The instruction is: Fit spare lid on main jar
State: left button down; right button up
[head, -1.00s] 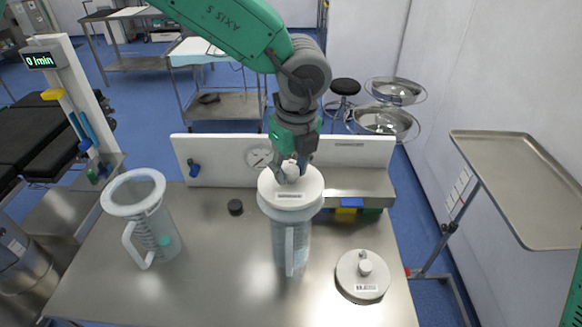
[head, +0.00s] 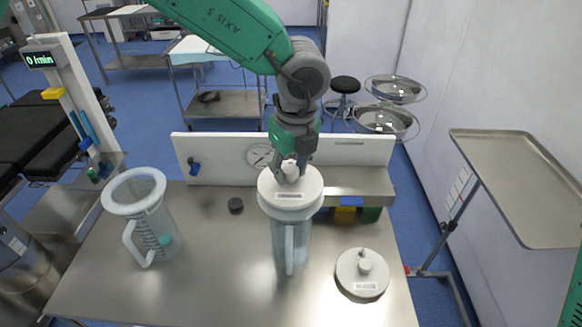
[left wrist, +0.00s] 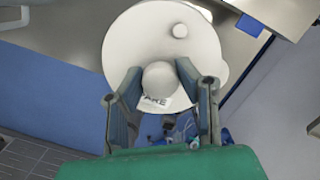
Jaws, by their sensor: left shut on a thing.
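The spare lid (head: 289,187), a white disc with a round knob, lies level over the mouth of the main jar (head: 290,245), a clear jug with a handle. My left gripper (head: 291,170) points down from above and is shut on the lid's knob. In the left wrist view the fingers of my left gripper (left wrist: 163,95) stand either side of the knob, and the lid (left wrist: 140,45) carries a label whose visible letters read "ARE". The lid looks to touch the jar's rim; I cannot tell whether it is fully seated. My right gripper is out of view.
An open clear jug (head: 145,220) with a small teal object inside stands at left. Another lid (head: 362,274) lies on the steel table (head: 215,285) at right. A small black cap (head: 235,205) lies between. A white panel with a gauge (head: 258,157) stands behind the jar.

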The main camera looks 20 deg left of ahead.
aim_at(294, 172)
pick_arm(q)
jog(key=shift+f+b, duration=0.45)
jog(key=shift+f, duration=0.45)
jog(key=c, duration=1.1)
grip_release()
jog(key=shift+r, duration=0.15)
jog(key=r, duration=0.6)
jog(key=d+r, duration=0.1)
jog(key=r, duration=0.3)
jog(key=shift+s+r, duration=0.1)
jog(key=shift+s, duration=0.25)
jog(key=shift+d+r, duration=0.1)
jog(key=shift+r, duration=0.55)
